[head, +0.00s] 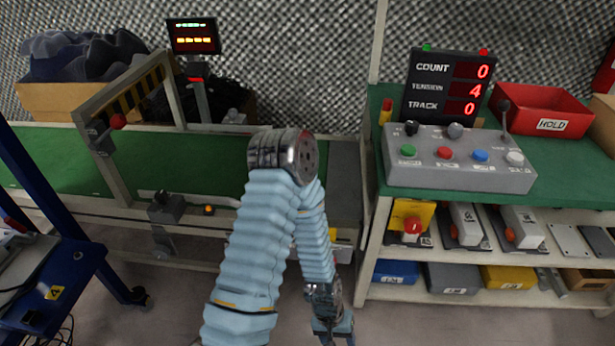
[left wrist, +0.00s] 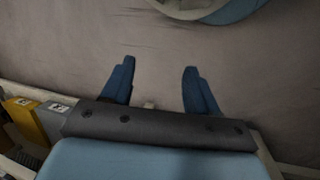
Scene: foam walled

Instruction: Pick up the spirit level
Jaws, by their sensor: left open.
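I cannot make out a spirit level for certain in either view. A grey metal bar-like piece (head: 553,283) lies on the lower shelf at the right, too small to identify. My left arm, in a pale blue sleeve, rises in the middle of the head view and bends down to my left gripper (head: 335,336), low in front of the right bench's left end. In the left wrist view my left gripper (left wrist: 158,80) has its two dark blue fingers apart, with nothing between them but grey floor. My right gripper is in neither view.
The right green-topped bench (head: 560,175) carries a button box (head: 460,178), a display (head: 445,88) and a red bin (head: 540,110). Labelled bins (head: 452,278) stand on its lower shelf. A conveyor (head: 50,150) is at left, with a blue cart (head: 75,265) before it.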

